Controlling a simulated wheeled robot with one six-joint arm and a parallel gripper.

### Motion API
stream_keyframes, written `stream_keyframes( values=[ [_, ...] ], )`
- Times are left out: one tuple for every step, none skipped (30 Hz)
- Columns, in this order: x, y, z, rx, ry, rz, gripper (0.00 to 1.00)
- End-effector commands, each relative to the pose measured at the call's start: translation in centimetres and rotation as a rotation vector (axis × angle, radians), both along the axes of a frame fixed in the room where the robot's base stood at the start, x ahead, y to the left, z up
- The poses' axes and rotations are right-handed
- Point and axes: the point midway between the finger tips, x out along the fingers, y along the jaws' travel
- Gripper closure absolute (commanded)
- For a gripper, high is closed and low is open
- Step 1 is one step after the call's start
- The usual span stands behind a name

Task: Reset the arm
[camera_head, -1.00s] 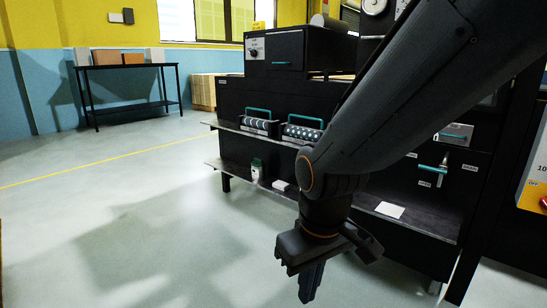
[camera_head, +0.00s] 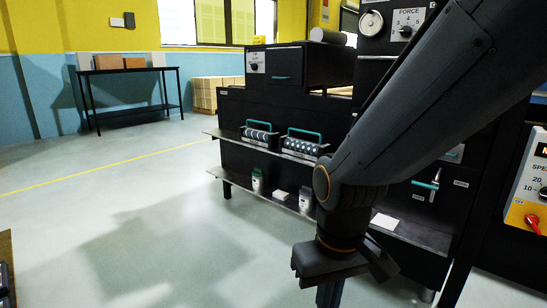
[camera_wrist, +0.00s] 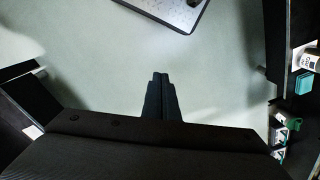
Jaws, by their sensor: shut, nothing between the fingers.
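My gripper (camera_head: 329,296) hangs pointing down at the lower middle of the head view, in front of the black machine and over the bare floor. Its fingertips run out of the bottom of that view. In the wrist view my gripper (camera_wrist: 160,78) shows its two dark fingers pressed together, with nothing between them and pale floor beyond. My arm crosses the right side of the head view and hides part of the machine.
The black machine (camera_head: 262,112) has a shelf with two teal-handled rollers (camera_head: 303,143) and a lower shelf with small bottles (camera_head: 257,180). A control panel (camera_head: 528,180) stands at right. A black table (camera_head: 128,70) is far left.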

Motion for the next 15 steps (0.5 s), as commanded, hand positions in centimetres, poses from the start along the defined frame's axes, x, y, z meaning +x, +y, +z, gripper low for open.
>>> stream_keyframes(
  values=[
    [-0.2,-0.9,1.9,-0.003,0.001,-0.027,1.0],
    [-0.2,-1.3,2.5,-0.004,0.002,-0.04,1.0],
    [-0.3,-1.9,3.2,-0.006,0.003,-0.058,1.0],
    [-0.3,-2.3,3.8,-0.008,0.003,-0.071,1.0],
    [-0.3,-2.8,4.3,-0.009,0.003,-0.084,1.0],
    [-0.3,-3.4,5.1,-0.011,0.003,-0.101,1.0],
    [-0.4,-3.9,5.6,-0.013,0.003,-0.115,1.0],
    [-0.5,-4.3,6.2,-0.014,0.004,-0.127,1.0],
    [-0.6,-4.9,6.9,-0.016,0.005,-0.146,1.0],
    [-0.6,-5.4,7.4,-0.017,0.005,-0.158,1.0],
    [-0.7,-5.9,8.0,-0.018,0.006,-0.172,1.0],
    [-0.8,-6.4,8.7,-0.02,0.006,-0.189,1.0],
    [-0.9,-6.9,9.2,-0.021,0.006,-0.202,1.0],
    [-1.0,-7.3,9.6,-0.022,0.007,-0.213,1.0],
    [-1.1,-7.9,10.2,-0.023,0.008,-0.229,1.0]
  ],
)
